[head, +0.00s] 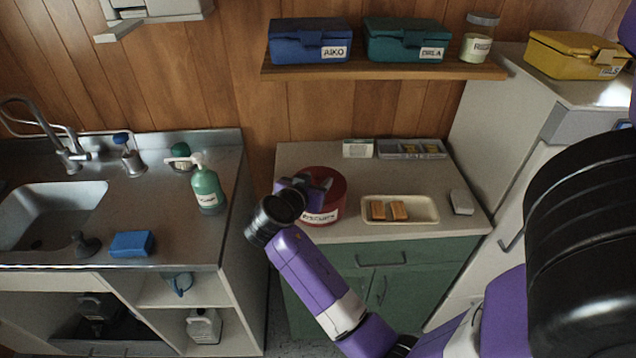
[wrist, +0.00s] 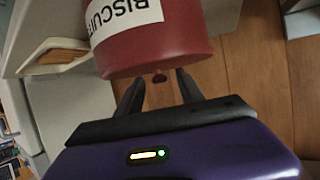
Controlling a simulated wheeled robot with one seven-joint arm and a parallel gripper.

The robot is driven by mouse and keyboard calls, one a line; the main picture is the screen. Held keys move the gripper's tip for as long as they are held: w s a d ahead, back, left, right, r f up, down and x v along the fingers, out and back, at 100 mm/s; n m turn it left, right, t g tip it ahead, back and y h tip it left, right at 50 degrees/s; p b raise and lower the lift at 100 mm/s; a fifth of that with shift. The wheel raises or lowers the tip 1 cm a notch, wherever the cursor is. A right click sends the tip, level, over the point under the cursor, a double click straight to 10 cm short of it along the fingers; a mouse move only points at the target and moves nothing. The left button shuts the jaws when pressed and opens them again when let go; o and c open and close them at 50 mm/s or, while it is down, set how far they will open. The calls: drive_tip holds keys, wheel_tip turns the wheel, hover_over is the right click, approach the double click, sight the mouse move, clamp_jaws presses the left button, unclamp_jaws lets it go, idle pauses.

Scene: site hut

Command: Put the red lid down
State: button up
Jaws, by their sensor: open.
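A red tin (head: 332,186) labelled BISCUITS stands on the counter (head: 300,156) in the head view, partly hidden by my gripper (head: 306,190). In the wrist view the red tin (wrist: 150,38) appears upside down at the top. The red lid (wrist: 152,66) seems to be on the tin, though I cannot make out a clear seam.
Right of the tin is a cream tray (head: 422,213) with two brown bars, then a grey block (head: 461,201). A small box (head: 358,148) and a divided organiser (head: 395,155) stand at the back. A shelf (head: 390,72) overhangs. The counter's back left is clear.

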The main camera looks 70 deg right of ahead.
clamp_jaws()
drive_tip(key=shift+r, duration=0.1)
idle(0.3)
